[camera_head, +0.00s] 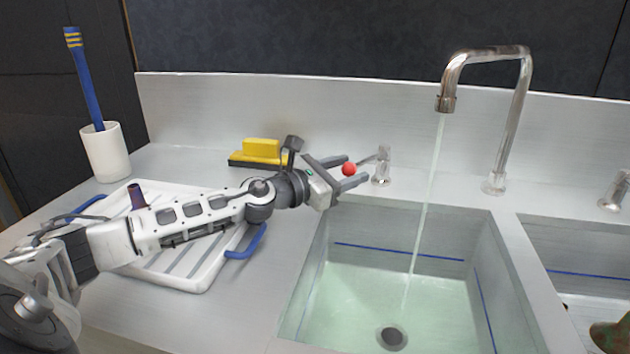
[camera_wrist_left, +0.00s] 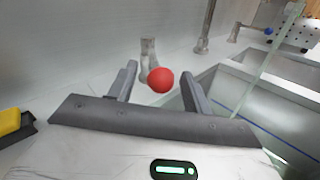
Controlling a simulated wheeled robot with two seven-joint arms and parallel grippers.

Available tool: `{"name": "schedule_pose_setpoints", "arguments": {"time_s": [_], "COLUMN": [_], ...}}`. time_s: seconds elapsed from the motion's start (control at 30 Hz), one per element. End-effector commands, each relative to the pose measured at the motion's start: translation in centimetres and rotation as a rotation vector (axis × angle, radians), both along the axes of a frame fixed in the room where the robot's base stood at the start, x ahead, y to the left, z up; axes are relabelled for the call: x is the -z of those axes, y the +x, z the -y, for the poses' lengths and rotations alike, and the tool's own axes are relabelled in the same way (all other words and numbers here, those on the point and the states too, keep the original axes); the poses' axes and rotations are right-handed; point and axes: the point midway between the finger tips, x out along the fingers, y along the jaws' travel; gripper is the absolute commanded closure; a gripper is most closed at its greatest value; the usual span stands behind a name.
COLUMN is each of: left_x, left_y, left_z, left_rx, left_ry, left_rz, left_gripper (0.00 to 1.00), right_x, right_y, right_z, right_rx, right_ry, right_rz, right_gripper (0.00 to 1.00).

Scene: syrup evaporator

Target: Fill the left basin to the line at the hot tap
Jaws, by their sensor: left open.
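The hot tap (camera_head: 382,165) stands behind the left basin, its lever ending in a red knob (camera_head: 348,169). My left gripper (camera_head: 350,171) is open, its fingers on either side of the knob; contact cannot be told. The left wrist view shows the red knob (camera_wrist_left: 160,80) between the spread fingertips. A stream of water (camera_head: 424,215) runs from the spout (camera_head: 447,102) into the left basin (camera_head: 465,222). Pale green water (camera_head: 345,305) covers the basin's floor and drain. The blue line (camera_head: 398,251) shows on the walls above the water. My right gripper is out of view.
A white drying rack (camera_head: 190,278) with blue handles lies under my left arm. A yellow sponge (camera_head: 262,149) on a black base and a white cup (camera_head: 105,152) with a blue brush (camera_head: 84,80) stand behind. A second basin (camera_head: 575,240) is at the right.

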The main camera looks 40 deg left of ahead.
Motion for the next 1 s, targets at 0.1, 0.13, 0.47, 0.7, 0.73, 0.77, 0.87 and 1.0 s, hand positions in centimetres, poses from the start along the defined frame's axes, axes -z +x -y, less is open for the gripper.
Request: {"name": "schedule_pose_setpoints", "arguments": {"time_s": [0.1, 0.13, 0.47, 0.7, 0.73, 0.77, 0.87, 1.0], "left_x": [0.6, 0.6, 0.6, 0.3, 0.3, 0.3, 0.3, 0.1], "left_y": [-1.7, -2.2, -5.7, -7.4, -7.6, -7.8, -8.5, -9.6], "left_z": [-0.5, -0.7, -2.1, -2.3, -2.4, -2.5, -2.7, -3.2], "left_rx": [0.002, 0.003, -0.004, 0.004, 0.004, 0.004, 0.004, 0.002], "left_ry": [0.006, 0.007, 0.002, 0.0, -0.001, -0.002, -0.003, -0.001], "left_rz": [-0.004, -0.006, -0.005, -0.005, -0.006, -0.006, -0.005, -0.006], "left_gripper": [0.5, 0.5, 0.5, 0.5, 0.5, 0.5, 0.5, 0.5], "right_x": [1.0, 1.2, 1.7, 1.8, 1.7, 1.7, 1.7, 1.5], "right_y": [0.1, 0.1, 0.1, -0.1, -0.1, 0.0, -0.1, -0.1], "right_z": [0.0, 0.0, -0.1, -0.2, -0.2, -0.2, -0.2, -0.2], "right_rx": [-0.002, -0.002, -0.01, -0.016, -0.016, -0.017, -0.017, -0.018], "right_ry": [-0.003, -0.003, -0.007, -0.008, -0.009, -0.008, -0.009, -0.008], "right_rz": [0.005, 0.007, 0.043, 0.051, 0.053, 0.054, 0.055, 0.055], "right_gripper": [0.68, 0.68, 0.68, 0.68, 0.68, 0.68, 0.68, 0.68]}}
